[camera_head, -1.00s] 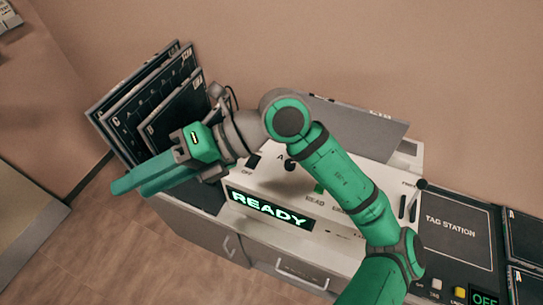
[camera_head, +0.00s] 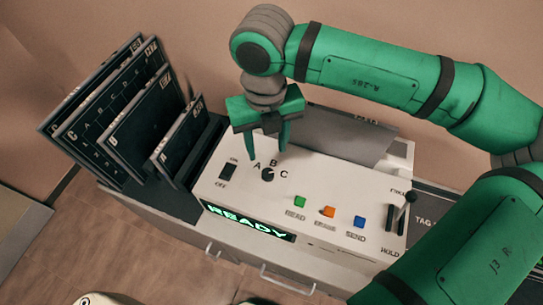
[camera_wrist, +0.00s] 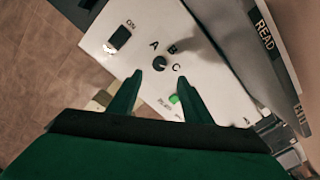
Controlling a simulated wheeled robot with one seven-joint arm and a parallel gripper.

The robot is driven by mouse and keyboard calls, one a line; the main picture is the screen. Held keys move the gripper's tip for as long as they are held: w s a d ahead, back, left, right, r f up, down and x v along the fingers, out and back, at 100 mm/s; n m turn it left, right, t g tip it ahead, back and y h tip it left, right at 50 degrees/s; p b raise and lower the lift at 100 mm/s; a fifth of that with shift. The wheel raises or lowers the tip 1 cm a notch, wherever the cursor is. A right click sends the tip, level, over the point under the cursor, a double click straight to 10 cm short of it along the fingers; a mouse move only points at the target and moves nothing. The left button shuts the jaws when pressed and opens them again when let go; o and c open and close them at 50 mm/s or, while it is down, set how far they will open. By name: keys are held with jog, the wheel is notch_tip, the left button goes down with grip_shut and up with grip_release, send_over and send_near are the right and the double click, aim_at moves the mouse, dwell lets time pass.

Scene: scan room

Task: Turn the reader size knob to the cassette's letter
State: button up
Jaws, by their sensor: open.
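The reader's size knob (camera_head: 267,174) is a small dark round dial on the white sloped panel, with letters A, B and C around its upper side. It also shows in the wrist view (camera_wrist: 159,63). I cannot tell surely which letter its pointer faces. My gripper (camera_head: 267,155) points down over the panel at the knob, open and empty. In the wrist view its green fingertips (camera_wrist: 160,74) stand apart, with the knob between and just beyond them. Several dark cassettes (camera_head: 139,123) lean in a rack at the left; their letters are too small to read surely.
The reader's display (camera_head: 248,222) reads READY. An on/off switch (camera_head: 227,172) sits left of the knob. Green (camera_head: 299,202), orange (camera_head: 328,212) and blue (camera_head: 360,222) buttons lie to the right. A lever (camera_head: 405,212) stands at the right end. A grey flap rises behind.

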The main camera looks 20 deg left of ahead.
aim_at(268, 173)
jog(key=f, duration=0.9)
jog(key=shift+s+d, duration=0.1)
jog(key=shift+s, duration=0.2)
jog(key=shift+w+f, duration=0.1)
jog(key=shift+f, duration=0.65)
jog(key=c, duration=1.1)
jog(key=shift+o, duration=0.2)
